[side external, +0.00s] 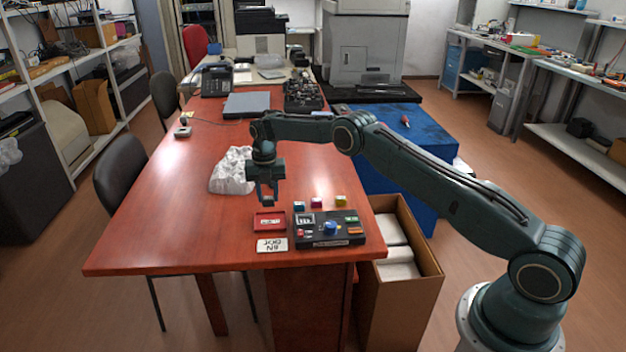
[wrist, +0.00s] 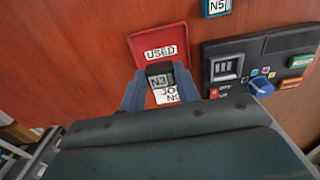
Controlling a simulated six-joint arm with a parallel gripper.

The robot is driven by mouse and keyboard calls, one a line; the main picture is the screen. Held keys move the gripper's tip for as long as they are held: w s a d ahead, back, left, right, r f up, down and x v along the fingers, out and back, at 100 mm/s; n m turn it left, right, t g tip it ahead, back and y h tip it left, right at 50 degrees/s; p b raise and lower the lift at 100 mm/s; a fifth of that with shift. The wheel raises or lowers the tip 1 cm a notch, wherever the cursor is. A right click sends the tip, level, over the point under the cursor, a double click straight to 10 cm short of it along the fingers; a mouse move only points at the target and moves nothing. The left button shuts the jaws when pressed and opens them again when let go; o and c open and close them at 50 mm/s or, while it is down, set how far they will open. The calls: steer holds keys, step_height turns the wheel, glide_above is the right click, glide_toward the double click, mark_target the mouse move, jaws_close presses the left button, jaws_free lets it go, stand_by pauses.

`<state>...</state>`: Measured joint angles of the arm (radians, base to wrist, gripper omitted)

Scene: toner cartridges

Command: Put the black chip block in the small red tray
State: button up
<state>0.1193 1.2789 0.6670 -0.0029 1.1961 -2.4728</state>
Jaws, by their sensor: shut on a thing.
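My gripper (side external: 267,202) hangs above the table near the small red tray. The block is hard to make out in the side view. The small red tray (side external: 268,229) lies flat on the table below my gripper. In the wrist view the tray (wrist: 143,40) carries a white label reading USED, and the held block overlaps its near edge. I cannot tell the exact height of the block above the tray.
A black console (side external: 326,241) with a blue knob (side external: 330,227) stands right of the tray. A white job card (side external: 272,245) lies in front of it. Teal (side external: 299,206), magenta (side external: 316,202) and yellow (side external: 340,201) blocks stand behind the console. A crumpled white object (side external: 229,174) lies behind the tray.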

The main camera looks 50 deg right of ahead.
steer(key=shift+f, duration=2.2)
steer(key=shift+f, duration=0.85)
stand_by(1.2)
steer(key=o, duration=1)
steer(key=shift+o, duration=0.2)
steer(key=shift+r, duration=0.15)
steer(key=shift+r, duration=2)
steer(key=shift+r, duration=0.1)
